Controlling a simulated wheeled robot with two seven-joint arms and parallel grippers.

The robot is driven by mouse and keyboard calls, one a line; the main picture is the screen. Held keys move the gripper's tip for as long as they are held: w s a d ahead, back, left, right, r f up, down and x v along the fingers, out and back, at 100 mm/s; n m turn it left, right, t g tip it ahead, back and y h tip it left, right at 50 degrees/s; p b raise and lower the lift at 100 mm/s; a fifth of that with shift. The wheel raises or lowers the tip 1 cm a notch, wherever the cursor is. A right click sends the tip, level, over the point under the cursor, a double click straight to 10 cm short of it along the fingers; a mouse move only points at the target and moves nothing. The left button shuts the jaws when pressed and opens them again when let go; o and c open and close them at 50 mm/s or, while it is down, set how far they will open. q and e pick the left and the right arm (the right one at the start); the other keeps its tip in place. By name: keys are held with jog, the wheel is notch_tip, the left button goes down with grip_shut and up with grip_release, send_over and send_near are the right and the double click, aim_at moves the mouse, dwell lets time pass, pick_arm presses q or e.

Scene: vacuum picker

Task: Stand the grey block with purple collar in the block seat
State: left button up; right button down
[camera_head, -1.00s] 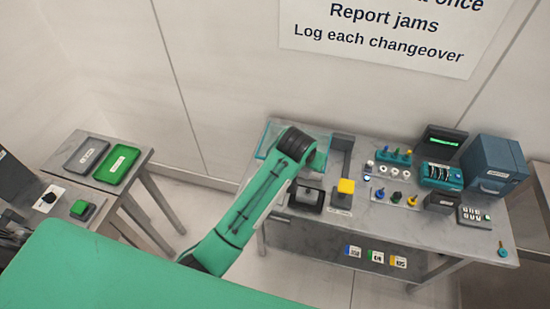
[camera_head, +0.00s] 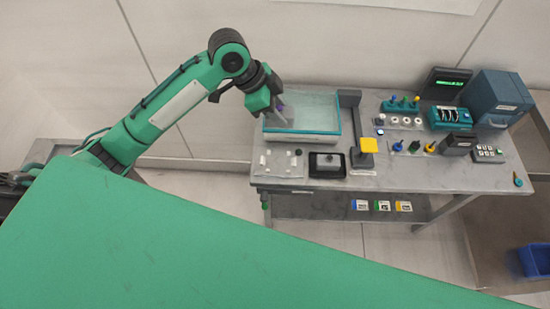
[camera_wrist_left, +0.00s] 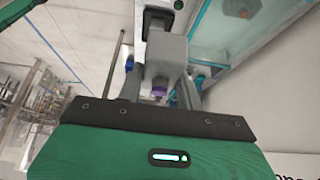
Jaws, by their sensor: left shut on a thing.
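My left gripper (camera_head: 277,107) is above the left part of the teal-rimmed glass tray. It is shut on the grey block with purple collar. In the left wrist view the grey block (camera_wrist_left: 166,52) sticks out past the fingers, with its purple collar (camera_wrist_left: 159,88) between them. In the head view the gripper hides most of the block. I cannot tell for sure which fitting is the block seat. My right gripper is not in view.
The tray (camera_head: 318,134) lies at the bench's left end. A pale plate (camera_head: 282,164) is in front of it. A grey post with a yellow square (camera_head: 368,145) stands to the right. Coloured pegs, a teal device (camera_head: 450,117) and a blue-grey box (camera_head: 500,98) fill the rest.

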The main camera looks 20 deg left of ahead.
pick_arm(q)
jog(key=shift+s+f, duration=0.15)
jog(key=shift+f, duration=0.2)
notch_tip(320, 180, down, 15)
jog(key=shift+d+r+p, duration=0.1)
jog(key=shift+p, duration=1.15)
jog(key=shift+f, duration=0.5)
notch_tip(320, 180, down, 3)
jog(key=shift+f+p, duration=0.1)
jog(key=shift+p, duration=0.3)
jog(key=shift+f, duration=0.2)
jog(key=o, duration=1)
jog(key=shift+o, duration=0.2)
